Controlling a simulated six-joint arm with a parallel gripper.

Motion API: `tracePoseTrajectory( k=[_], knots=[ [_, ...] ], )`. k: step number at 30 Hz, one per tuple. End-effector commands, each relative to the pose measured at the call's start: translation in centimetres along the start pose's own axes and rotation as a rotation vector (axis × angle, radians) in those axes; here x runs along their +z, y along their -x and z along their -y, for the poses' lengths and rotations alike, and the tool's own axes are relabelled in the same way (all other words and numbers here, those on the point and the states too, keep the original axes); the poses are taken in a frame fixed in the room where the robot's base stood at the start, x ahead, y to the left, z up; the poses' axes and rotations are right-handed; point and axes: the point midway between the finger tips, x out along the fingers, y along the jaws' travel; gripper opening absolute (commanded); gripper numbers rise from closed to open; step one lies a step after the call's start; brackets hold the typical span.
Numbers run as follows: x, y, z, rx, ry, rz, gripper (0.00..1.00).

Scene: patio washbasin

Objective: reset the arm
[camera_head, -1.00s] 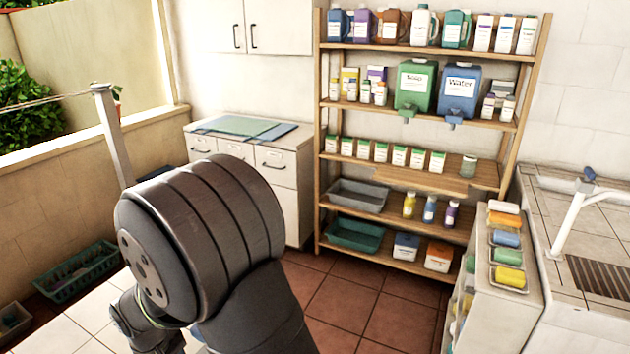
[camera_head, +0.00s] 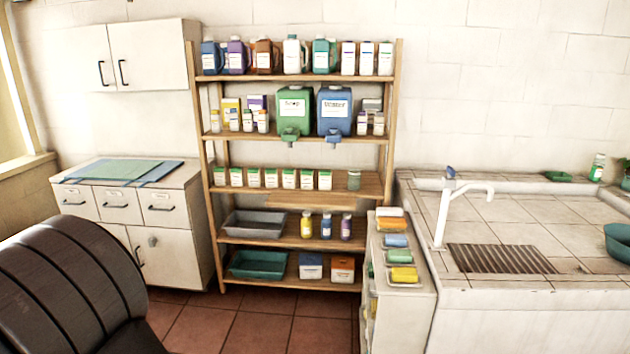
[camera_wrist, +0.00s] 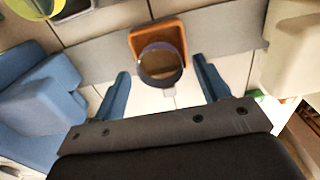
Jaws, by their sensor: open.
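My gripper (camera_wrist: 162,76) shows in the wrist view with its two blue fingers spread apart. It is open, and no object touches both fingers. A round dark-rimmed container (camera_wrist: 160,63), seen from above, appears between and beyond the fingertips. It sits in or on an orange-brown square tray (camera_wrist: 134,39); how far below the fingers it lies I cannot tell. In the head view only a dark rounded link of my arm shows at the lower left; the gripper is outside that view.
A wooden shelf (camera_head: 352,80) holds bottles, jugs and bins. A white cabinet (camera_head: 172,255) stands left of it. A washbasin counter (camera_head: 500,210) with a tap (camera_head: 445,210) is at the right, beside a small rack with coloured rolls (camera_head: 403,275). Red floor shows in front.

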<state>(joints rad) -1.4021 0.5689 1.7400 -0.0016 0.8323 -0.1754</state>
Motion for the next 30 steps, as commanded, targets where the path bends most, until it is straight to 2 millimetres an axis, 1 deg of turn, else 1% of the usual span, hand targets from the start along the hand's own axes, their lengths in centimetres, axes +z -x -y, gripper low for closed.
tracePoseTrajectory(
  k=[5, 6, 7, 9, 24, 25, 27, 30],
  knots=[
    [0.1, -2.5, 0.0, 0.000, 0.000, 0.005, 0.68],
    [0.1, -3.2, 0.0, 0.000, 0.000, 0.005, 0.68],
    [-0.1, -2.0, 0.0, 0.001, 0.000, -0.004, 0.68],
    [-0.1, -0.4, 0.0, 0.002, 0.000, -0.006, 0.68],
    [-0.1, 9.7, 0.0, 0.001, 0.000, -0.005, 0.68],
    [0.1, 8.4, 0.0, -0.001, 0.000, 0.005, 0.68],
    [0.1, 6.7, 0.0, -0.001, 0.000, 0.007, 0.68],
    [0.1, 4.7, 0.0, -0.001, 0.000, 0.006, 0.68]
  ],
)
